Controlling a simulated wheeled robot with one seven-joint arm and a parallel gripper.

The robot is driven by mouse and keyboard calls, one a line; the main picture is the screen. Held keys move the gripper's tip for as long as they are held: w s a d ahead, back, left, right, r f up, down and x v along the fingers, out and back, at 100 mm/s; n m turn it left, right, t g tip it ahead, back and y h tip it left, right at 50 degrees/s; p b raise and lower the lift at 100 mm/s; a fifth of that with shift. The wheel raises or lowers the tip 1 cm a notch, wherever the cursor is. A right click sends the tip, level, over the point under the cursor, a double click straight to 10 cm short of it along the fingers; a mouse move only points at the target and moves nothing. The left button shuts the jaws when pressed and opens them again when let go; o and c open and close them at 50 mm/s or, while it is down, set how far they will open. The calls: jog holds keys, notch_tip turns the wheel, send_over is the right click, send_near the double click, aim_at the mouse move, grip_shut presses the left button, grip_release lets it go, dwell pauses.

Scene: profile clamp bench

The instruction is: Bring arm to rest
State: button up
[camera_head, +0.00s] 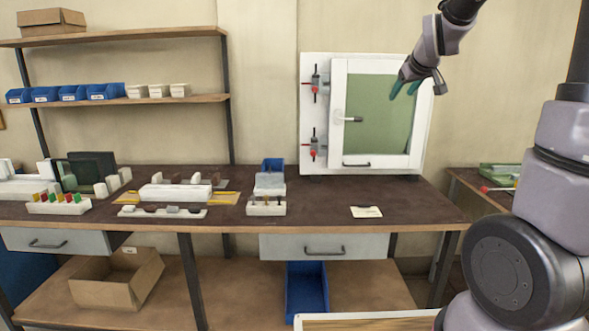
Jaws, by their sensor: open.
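My gripper (403,94) hangs from my raised arm at the upper right, in front of the upper right part of a white cabinet (390,166). Its green fingers point down and stand apart, with nothing seen between them. The cabinet's door has a green panel (376,125) and looks shut. My gripper is well above the brown bench top (330,202); I cannot tell how far it is from the door.
Red-tipped clamps (316,83) sit on the cabinet's left side. White blocks (175,193) and small holders crowd the bench's left half. A small card (366,212) lies on the mostly bare right half. Shelves (130,101) hold blue bins (73,93). A side table (470,182) stands right.

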jog(key=s+a+m+g+y, duration=0.1)
jog(key=s+a+m+g, duration=0.1)
jog(key=s, duration=1.3)
jog(key=s+a+m+g+y, duration=0.1)
jog(key=s+a+m, duration=0.3)
jog(key=s, duration=1.1)
jog(key=shift+a+f+m+g, duration=0.2)
jog(key=shift+f+m+g, duration=0.25)
jog(key=shift+m, duration=0.25)
jog(key=shift+w, duration=0.1)
jog(key=shift+c, duration=0.3)
